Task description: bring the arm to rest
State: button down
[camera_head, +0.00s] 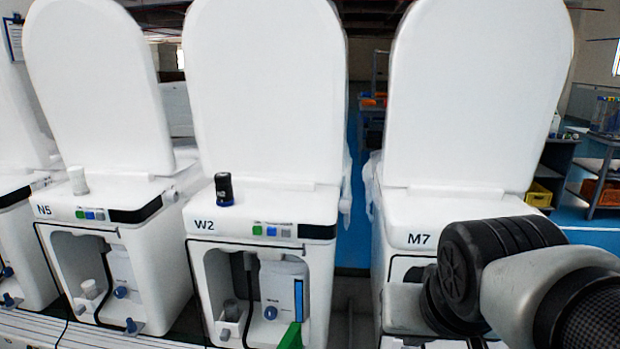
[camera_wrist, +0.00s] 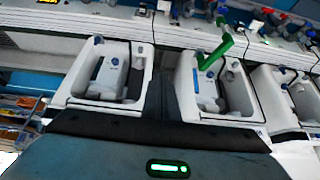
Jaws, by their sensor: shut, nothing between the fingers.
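My arm shows at the right of the head view, with a black joint (camera_head: 462,270) and a grey link in front of the toilet unit M7 (camera_head: 455,203). It hides much of that unit's lower front. My gripper's fingers are in neither view. In the wrist view, a dark body of mine with a lit green light fills the bottom, and no fingertips show. No held object is visible.
White toilet units N5 (camera_head: 110,190) and W2 (camera_head: 270,205) stand left of M7, lids raised. A black cylinder (camera_head: 224,189) stands on W2. A green part (camera_wrist: 215,52) sticks out from an open compartment. Shelves (camera_head: 600,165) stand behind at right.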

jog(key=s+r+n+p, duration=0.1)
jog(key=s+r+p, duration=0.2)
jog(key=r+p, duration=2)
jog(key=shift+a+r+n+g+y, duration=0.3)
jog(key=shift+a+g, duration=0.1)
